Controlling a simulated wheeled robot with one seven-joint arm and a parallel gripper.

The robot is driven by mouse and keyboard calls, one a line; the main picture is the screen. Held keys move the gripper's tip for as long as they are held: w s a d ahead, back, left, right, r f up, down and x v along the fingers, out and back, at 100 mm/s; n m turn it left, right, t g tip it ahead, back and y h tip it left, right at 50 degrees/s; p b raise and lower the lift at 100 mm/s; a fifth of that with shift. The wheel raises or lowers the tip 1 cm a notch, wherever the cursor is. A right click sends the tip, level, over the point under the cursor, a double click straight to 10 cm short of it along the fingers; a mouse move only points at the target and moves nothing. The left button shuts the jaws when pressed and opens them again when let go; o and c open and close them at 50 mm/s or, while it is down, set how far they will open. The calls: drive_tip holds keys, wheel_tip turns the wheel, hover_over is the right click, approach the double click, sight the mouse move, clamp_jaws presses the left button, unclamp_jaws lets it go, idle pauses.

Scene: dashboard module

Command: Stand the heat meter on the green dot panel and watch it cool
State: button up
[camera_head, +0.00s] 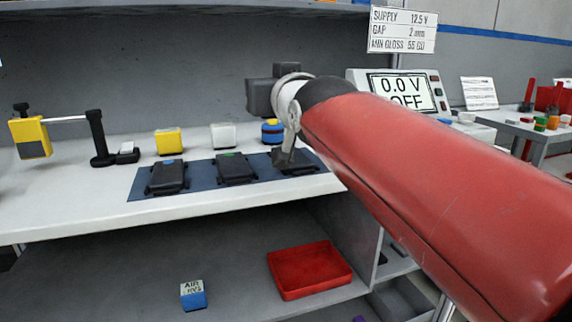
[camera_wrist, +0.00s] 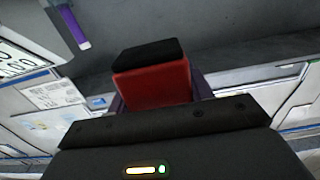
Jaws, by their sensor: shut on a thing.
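In the wrist view my gripper (camera_wrist: 160,98) is shut on a red block with a black end (camera_wrist: 150,82). I cannot tell for certain whether this block is the heat meter. In the head view my red arm and wrist reach over the counter at the right, and the held block cannot be made out. The green dot panel (camera_head: 236,170) is the middle one of three black panels on a blue mat (camera_head: 205,185). The blue dot panel (camera_head: 167,179) is to its left. My wrist partly covers the right panel (camera_head: 297,164). Nothing stands on the green dot panel.
Behind the panels stand a yellow block (camera_head: 168,142), a white block (camera_head: 223,136) and a blue-yellow block (camera_head: 271,132). A black stand (camera_head: 98,140) with a yellow device (camera_head: 31,138) is at left. A display (camera_head: 403,93) reads 0.0 V OFF. A red tray (camera_head: 309,271) lies below.

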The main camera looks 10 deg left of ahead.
wheel_tip(320, 180, down, 12)
drive_tip(key=shift+r+b, duration=0.1)
drive_tip(key=shift+b, duration=0.6)
drive_tip(key=o, duration=1.1)
drive_tip(key=shift+o, duration=0.2)
drive_tip(key=shift+p, duration=0.35)
drive_tip(key=b+v, duration=0.1)
drive_tip(key=v, duration=0.7)
drive_tip(key=shift+f+b, duration=0.35)
drive_tip(key=shift+f, duration=0.1)
